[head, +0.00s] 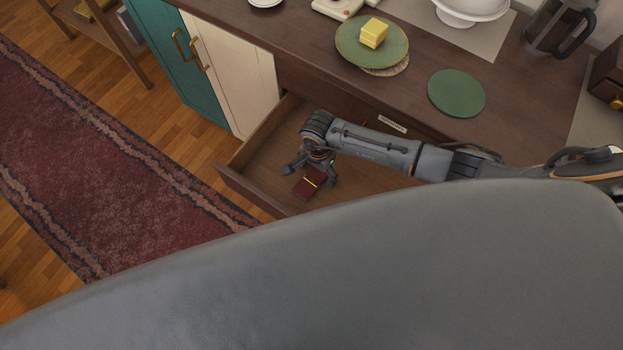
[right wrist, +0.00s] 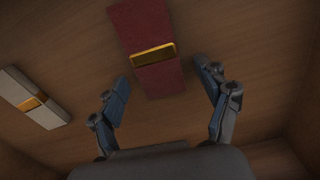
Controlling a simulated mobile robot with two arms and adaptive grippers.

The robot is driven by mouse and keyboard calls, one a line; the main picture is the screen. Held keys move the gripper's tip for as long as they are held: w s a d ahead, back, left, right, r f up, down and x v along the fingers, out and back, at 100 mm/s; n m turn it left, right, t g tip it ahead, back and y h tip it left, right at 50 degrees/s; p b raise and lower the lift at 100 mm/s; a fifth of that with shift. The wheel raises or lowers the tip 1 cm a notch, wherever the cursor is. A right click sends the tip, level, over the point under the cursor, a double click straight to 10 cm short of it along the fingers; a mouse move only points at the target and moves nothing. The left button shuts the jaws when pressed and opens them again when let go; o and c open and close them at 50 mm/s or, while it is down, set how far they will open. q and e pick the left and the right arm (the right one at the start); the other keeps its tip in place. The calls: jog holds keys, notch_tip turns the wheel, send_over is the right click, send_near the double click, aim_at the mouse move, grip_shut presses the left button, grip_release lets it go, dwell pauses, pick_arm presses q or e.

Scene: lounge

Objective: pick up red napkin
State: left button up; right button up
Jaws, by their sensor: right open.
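The red napkin (head: 308,185) is a dark red folded strip with a gold band, lying on the floor of the open drawer (head: 262,165). In the right wrist view the red napkin (right wrist: 147,30) runs up from between the fingertips to the top edge. My right gripper (head: 309,173) is inside the drawer, just above and beside the napkin. Its fingers are spread, one on each side of the napkin's near end in the wrist view (right wrist: 165,84), with nothing between them held. My left gripper is not in view.
A white napkin with a gold band (right wrist: 35,100) lies left in the drawer in the wrist view. The drawer walls surround my gripper. On the counter (head: 410,85) are a green plate (head: 345,52) with yellow blocks (head: 374,32) and a green disc (head: 456,93).

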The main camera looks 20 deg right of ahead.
jog(key=c, duration=1.1)
jog(key=shift+c, duration=0.2)
